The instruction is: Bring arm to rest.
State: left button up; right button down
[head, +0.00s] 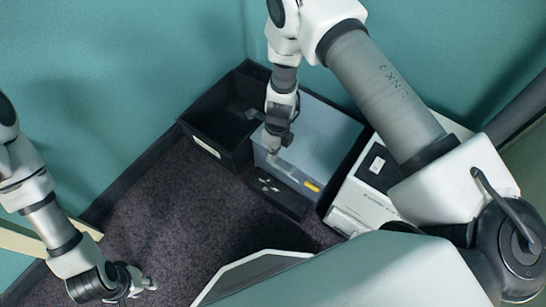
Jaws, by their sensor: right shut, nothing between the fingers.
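My right arm reaches down from the top right in the head view. Its gripper (271,149) points down, shut and empty, over the near left part of a grey-blue bin (322,125). Whether it touches the bin I cannot tell. My left arm comes in from the left edge. Its gripper (143,284) is low at the bottom left, over the dark carpet and away from the bins. Its fingers are too small to tell open from shut, and I see nothing clearly held.
A black open bin (214,124) with a white label stands left of the grey-blue bin. A small black item (278,193) lies in front. A white box (352,205) stands at right. Teal walls close the corner behind. Dark carpet (165,215) is clear between my arms.

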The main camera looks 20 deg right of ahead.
jog(key=shift+s+a+r, duration=0.1)
jog(key=shift+a+r, duration=0.1)
jog(key=shift+r, duration=1.5)
